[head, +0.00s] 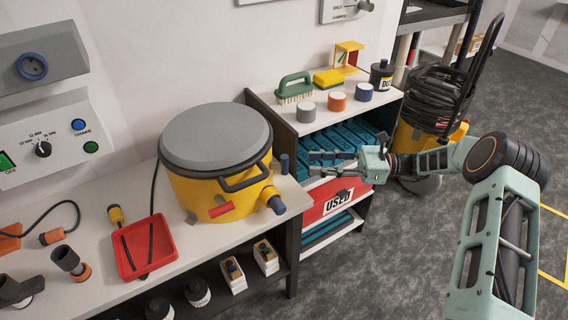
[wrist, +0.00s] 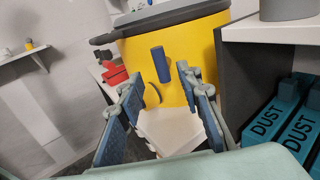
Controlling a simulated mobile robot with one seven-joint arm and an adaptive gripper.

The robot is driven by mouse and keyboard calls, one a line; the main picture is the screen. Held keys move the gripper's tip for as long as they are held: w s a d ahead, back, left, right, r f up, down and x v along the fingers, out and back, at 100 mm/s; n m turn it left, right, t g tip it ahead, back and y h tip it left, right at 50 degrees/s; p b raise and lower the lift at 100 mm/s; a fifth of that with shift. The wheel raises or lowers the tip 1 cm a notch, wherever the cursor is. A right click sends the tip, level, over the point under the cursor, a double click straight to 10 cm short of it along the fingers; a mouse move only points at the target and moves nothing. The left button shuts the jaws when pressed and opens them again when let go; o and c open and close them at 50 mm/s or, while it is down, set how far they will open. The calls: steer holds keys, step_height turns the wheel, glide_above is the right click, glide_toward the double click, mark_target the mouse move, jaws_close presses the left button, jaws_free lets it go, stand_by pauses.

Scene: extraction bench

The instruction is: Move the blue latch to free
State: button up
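The blue latch (head: 284,163) stands upright on the right side of the yellow drum (head: 190,192), which has a grey lid (head: 215,137). In the wrist view the latch (wrist: 161,64) shows as a short blue bar against the yellow wall, ahead of and between my fingertips. My gripper (head: 311,163) is open and empty, to the right of the latch and pointing at it, with a gap between them. The wrist view shows both fingers (wrist: 158,82) spread apart. The latch's mounting is hard to make out.
A shelf unit (head: 262,112) with teal dust boxes stands close behind my gripper. A red tray (head: 146,247) lies on the bench left of the drum.

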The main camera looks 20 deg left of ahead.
mark_target(285, 173)
steer(key=x, duration=0.9)
steer(key=shift+a, duration=0.25)
steer(key=shift+c, duration=0.2)
steer(key=shift+s+f, duration=0.1)
steer(key=shift+f, duration=0.05)
jaws_close()
